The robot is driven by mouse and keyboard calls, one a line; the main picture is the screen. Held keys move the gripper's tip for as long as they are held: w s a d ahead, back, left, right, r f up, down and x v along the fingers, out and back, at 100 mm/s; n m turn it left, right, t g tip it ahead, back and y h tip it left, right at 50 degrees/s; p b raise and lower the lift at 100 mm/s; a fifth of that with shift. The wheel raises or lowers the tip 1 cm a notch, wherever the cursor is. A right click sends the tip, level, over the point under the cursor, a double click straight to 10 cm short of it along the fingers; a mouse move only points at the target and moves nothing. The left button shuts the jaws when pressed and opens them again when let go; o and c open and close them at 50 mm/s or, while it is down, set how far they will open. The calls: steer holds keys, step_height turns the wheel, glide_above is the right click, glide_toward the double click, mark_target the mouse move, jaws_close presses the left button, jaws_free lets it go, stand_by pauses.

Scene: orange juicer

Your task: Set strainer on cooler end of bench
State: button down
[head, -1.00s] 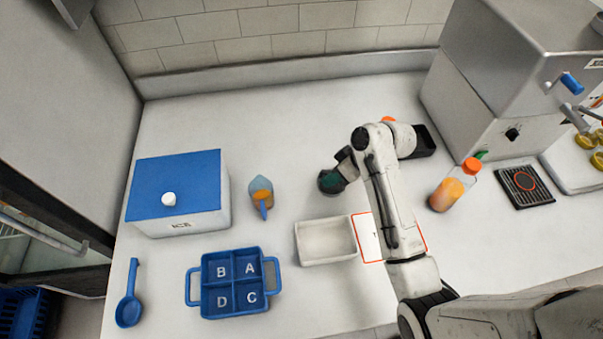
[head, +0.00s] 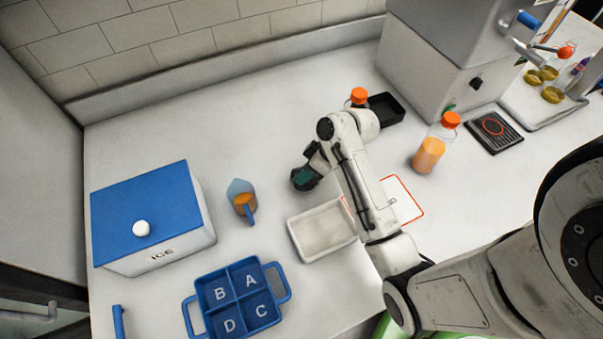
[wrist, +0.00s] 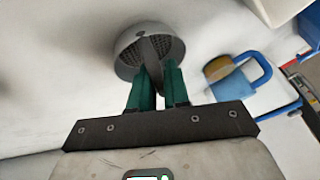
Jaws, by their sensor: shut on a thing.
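In the wrist view the grey strainer (wrist: 133,42), a round perforated cup, sits at the fingertips. My gripper (wrist: 155,80), with green fingers, is shut on a flat grey part of it. In the head view my gripper (head: 304,178) is above the bench (head: 270,130), between the jug and the bottles; the strainer is mostly hidden there by the gripper. The cooler (head: 150,215), a white box with a blue lid marked ICE, stands at the bench's left end. I cannot tell how high the strainer is above the bench.
An orange-filled jug (head: 243,203) stands between the cooler and my gripper. A white tray (head: 300,238) and a blue caddy lettered A to D (head: 272,276) lie at the front. An orange-capped bottle (head: 430,150) stands right. Bench behind the jug is clear.

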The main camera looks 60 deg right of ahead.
steer(key=c, duration=1.5)
jaws_free()
steer(key=shift+f, duration=0.1)
steer(key=shift+c, duration=0.2)
steer(key=o, duration=0.4)
steer(key=shift+o, duration=0.2)
steer(key=p+v, duration=0.1)
steer(key=v, duration=1)
steer(key=s+a+f+g+h, duration=0.1)
steer(key=s+a, duration=0.1)
steer(key=a, duration=0.2)
steer(key=s+a+f+m+g+h, duration=0.1)
steer(key=s+a+f, duration=0.1)
steer(key=a, duration=0.3)
steer(key=s+a+f+m+g+h, duration=0.1)
steer(key=s+a+f+g, duration=0.1)
steer(key=s+a, duration=0.2)
steer(key=shift+a+f+h, duration=0.25)
steer(key=shift+a+h, duration=0.05)
steer(key=shift+a, duration=0.35)
steer(key=shift+s+a+h, duration=0.25)
steer(key=shift+s+h, duration=0.05)
steer(key=shift+s, duration=0.2)
